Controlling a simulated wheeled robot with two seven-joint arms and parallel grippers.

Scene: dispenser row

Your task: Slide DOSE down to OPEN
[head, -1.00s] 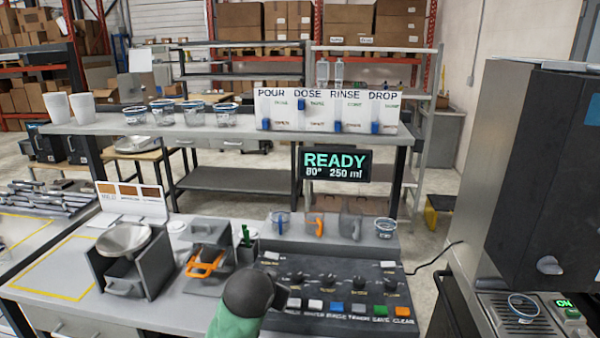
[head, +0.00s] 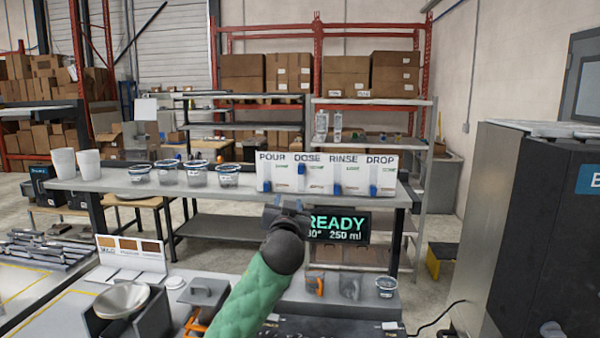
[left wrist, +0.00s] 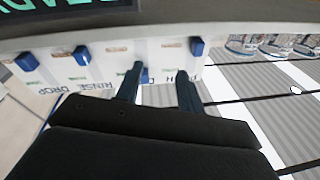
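The white dispenser panel (head: 327,173) stands on the shelf, marked POUR, DOSE, RINSE and DROP. The blue DOSE slider (head: 301,169) sits high in its slot, while the other blue sliders sit low. The small labels beside the slots are too small to read. My left gripper (head: 287,206) is just below and in front of the panel, under POUR and DOSE. In the left wrist view the panel appears upside down. There my open fingers (left wrist: 160,74) point at it, with the DOSE slider (left wrist: 143,75) between them, close to the left finger. My right gripper is out of view.
A READY display (head: 338,226) hangs under the shelf edge, partly behind my left gripper. Several glass cups (head: 197,174) stand on the shelf left of the panel. A dark machine (head: 540,230) stands at the right. A black control board (head: 330,328) lies on the counter below.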

